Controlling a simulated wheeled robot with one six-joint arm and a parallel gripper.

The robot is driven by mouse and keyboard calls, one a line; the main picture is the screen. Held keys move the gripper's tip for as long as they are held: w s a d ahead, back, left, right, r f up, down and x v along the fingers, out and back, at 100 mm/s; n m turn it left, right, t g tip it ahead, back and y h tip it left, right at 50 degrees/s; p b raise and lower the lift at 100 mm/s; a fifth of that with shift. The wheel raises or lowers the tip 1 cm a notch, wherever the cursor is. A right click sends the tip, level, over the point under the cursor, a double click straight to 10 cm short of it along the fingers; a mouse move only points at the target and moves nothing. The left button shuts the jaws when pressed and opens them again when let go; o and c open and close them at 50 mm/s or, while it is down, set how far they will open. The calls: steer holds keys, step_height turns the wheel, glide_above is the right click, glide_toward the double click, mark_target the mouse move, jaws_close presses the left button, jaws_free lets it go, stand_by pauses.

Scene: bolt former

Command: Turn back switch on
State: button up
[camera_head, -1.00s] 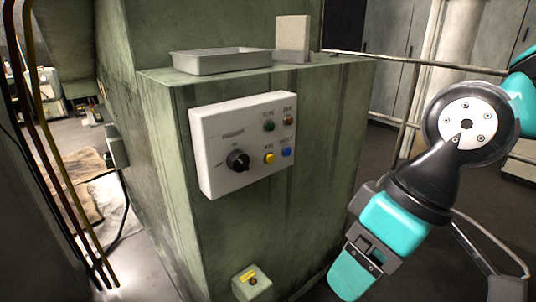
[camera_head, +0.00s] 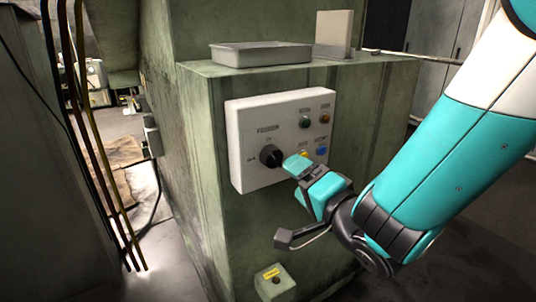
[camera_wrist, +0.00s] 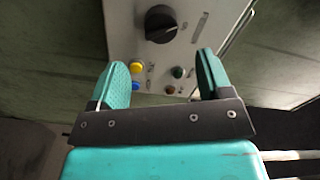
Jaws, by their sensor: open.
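A white control panel (camera_head: 245,140) is on the front of the green machine. Its black rotary knob (camera_head: 271,156) is left of my gripper (camera_head: 297,166) in the head view. The knob (camera_wrist: 160,24) also shows beyond the fingertips in the wrist view. My gripper (camera_wrist: 163,75) is open, with its teal fingers apart and nothing between them but the view of the panel. Whether a finger touches the panel I cannot tell. A small grey box (camera_head: 152,136) is on the machine's left side; its face is hidden. I cannot tell which control is the back switch.
The panel also has green (camera_head: 305,122), red (camera_head: 325,118) and blue (camera_head: 322,151) buttons, and a yellow one (camera_wrist: 136,67). A metal tray (camera_head: 260,57) is on top. A small box with a yellow label (camera_head: 272,275) is below. Cables (camera_head: 100,160) hang at left.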

mark_target(277, 161)
steer(key=p+x, duration=0.2)
steer(key=p, duration=0.1)
steer(key=p+x, duration=0.3)
steer(key=r+p+x, duration=0.1)
steer(key=p+x, duration=0.2)
steer(key=shift+a+f+n+b, duration=0.1)
steer(key=shift+f+n+b, duration=0.5)
steer(key=shift+b, duration=0.1)
steer(key=n, duration=0.6)
steer(key=shift+r, duration=0.15)
